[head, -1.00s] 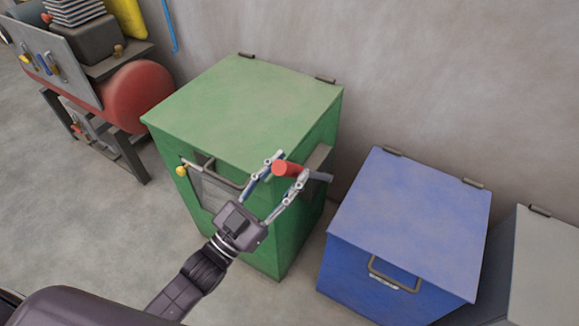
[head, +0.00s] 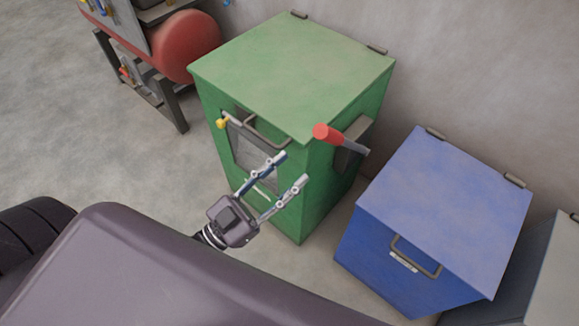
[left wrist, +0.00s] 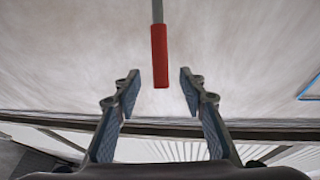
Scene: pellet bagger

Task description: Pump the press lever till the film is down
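The press lever, a grey bar with a red grip (head: 327,133), sticks out from the right side of the green press cabinet (head: 290,70). My left gripper (head: 293,167) is open and empty in front of the cabinet, below and to the left of the red grip and apart from it. In the left wrist view the red grip (left wrist: 159,55) lies ahead, centred between the two open fingers (left wrist: 156,74). A window (head: 250,155) shows in the cabinet's front, partly behind my gripper. I cannot make out the film. My right gripper is not in view.
A blue bin (head: 440,215) with a handle stands to the right of the cabinet, with a grey box (head: 560,285) beyond it. A red tank (head: 190,42) on a dark stand is at the upper left. Bare floor (head: 90,150) lies at the left.

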